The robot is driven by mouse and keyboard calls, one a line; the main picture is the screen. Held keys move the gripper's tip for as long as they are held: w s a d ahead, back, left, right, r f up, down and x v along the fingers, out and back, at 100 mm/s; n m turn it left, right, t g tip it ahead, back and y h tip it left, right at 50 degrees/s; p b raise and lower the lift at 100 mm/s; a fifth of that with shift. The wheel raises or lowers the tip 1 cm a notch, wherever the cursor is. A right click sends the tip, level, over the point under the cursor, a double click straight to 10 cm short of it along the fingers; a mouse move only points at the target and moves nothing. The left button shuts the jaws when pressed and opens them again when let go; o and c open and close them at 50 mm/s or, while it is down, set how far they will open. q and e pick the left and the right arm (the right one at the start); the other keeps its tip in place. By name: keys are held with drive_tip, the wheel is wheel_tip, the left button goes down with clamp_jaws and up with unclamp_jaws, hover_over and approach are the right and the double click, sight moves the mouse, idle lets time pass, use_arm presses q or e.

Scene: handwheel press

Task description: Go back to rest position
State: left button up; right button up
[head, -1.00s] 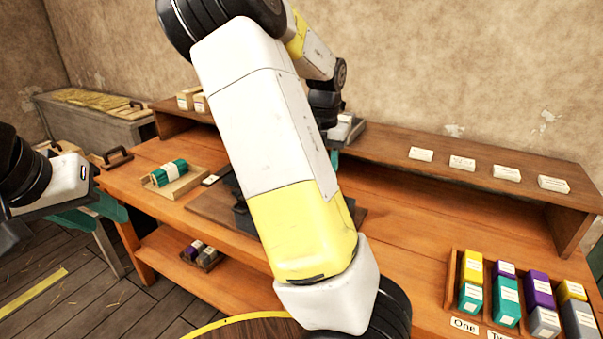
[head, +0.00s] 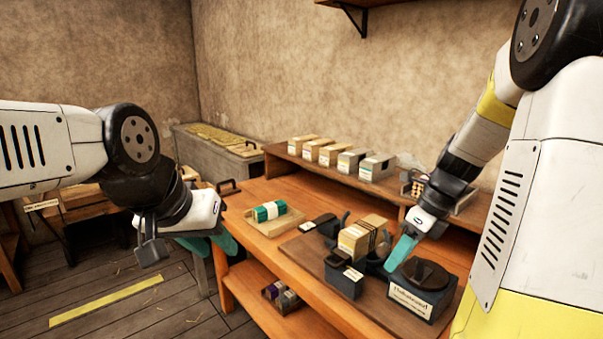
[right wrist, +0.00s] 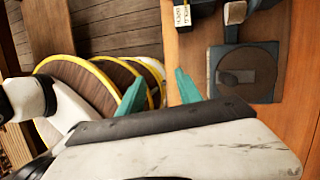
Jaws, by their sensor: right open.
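My left gripper (head: 208,244) hangs at the left, beside the bench end. Its teal fingers are partly seen, and the gap between them is unclear. My right gripper (head: 402,254) is over the bench, close to a dark press block with a round black top (head: 427,274); only one teal finger shows clearly in the head view. In the right wrist view its two teal fingers (right wrist: 158,92) are spread apart with nothing between them. A pale block with dark bands (head: 362,237) stands in the dark fixture just left of it.
The wooden bench (head: 262,187) carries a tray with a teal-wrapped bundle (head: 268,212). Several labelled boxes (head: 328,153) line the raised shelf. A small crate (head: 281,296) is on the lower shelf. Yellow-rimmed round discs (right wrist: 100,85) show in the right wrist view. Floor at the left is open.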

drive_tip(key=s+a+r+n+t+h, duration=0.1)
drive_tip(key=s+r+n, duration=0.4)
drive_tip(key=n, duration=0.8)
drive_tip(key=s+a+r+n+t+h, duration=0.1)
drive_tip(key=s+a+r+n+t, duration=0.3)
drive_tip(key=n, duration=1)
drive_tip(key=shift+s+a+r+t, duration=0.3)
drive_tip(key=shift+s+a+r, duration=0.7)
drive_tip(key=shift+a, duration=0.25)
